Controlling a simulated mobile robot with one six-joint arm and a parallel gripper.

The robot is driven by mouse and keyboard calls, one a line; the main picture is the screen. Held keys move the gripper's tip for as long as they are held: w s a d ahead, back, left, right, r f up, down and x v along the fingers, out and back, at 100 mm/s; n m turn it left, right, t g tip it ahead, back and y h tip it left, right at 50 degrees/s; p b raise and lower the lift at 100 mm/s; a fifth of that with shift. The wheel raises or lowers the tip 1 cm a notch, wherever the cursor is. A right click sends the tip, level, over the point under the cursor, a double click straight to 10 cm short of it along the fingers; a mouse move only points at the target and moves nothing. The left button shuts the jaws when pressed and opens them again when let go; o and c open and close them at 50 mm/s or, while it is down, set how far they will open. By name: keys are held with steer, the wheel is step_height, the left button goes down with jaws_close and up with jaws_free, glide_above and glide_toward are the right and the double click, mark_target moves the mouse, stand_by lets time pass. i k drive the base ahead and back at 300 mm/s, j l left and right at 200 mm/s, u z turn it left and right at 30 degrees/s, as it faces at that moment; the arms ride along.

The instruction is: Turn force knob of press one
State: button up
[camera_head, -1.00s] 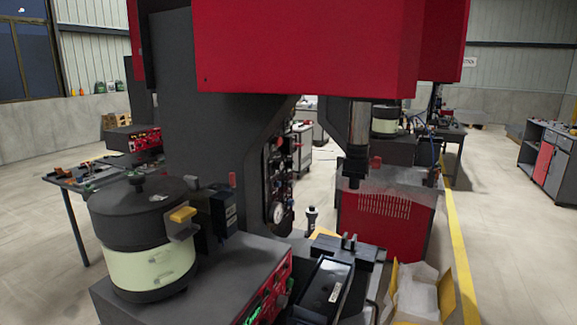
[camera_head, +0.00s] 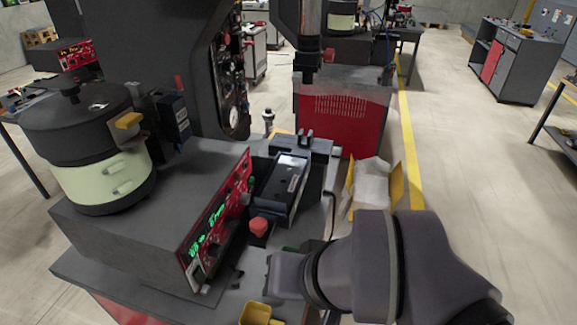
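The near press (camera_head: 150,35) has a dark frame with a side panel (camera_head: 231,85) of knobs, fittings and a round gauge (camera_head: 233,117). Which part is the force knob I cannot tell at this size. In front, a grey box has a red control panel (camera_head: 224,212) with green lit digits and small knobs. My arm's grey-purple links reach in from the lower right, in front of the workbench. My gripper's fingers do not show.
A bowl feeder (camera_head: 90,150) stands on the grey box. A red mushroom-shaped button (camera_head: 258,226), a black device (camera_head: 281,186) and a yellow bin (camera_head: 259,314) are near my arm. An open carton (camera_head: 371,188) stands to the right.

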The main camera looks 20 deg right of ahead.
mark_target(242, 65)
steer(key=u, duration=3.3)
steer(key=z, duration=3.45)
steer(key=l+u, duration=0.35)
steer(key=l, duration=0.6)
steer(key=i+l+u, duration=0.35)
steer(key=l, duration=0.3)
steer(key=i+l+u, duration=0.15)
steer(key=l, duration=0.2)
steer(key=i+l+u, duration=0.15)
steer(key=l, duration=0.25)
steer(key=i+l+u, duration=0.2)
steer(key=l, duration=0.2)
steer(key=l+u, duration=0.15)
steer(key=l, duration=0.25)
steer(key=i, duration=0.05)
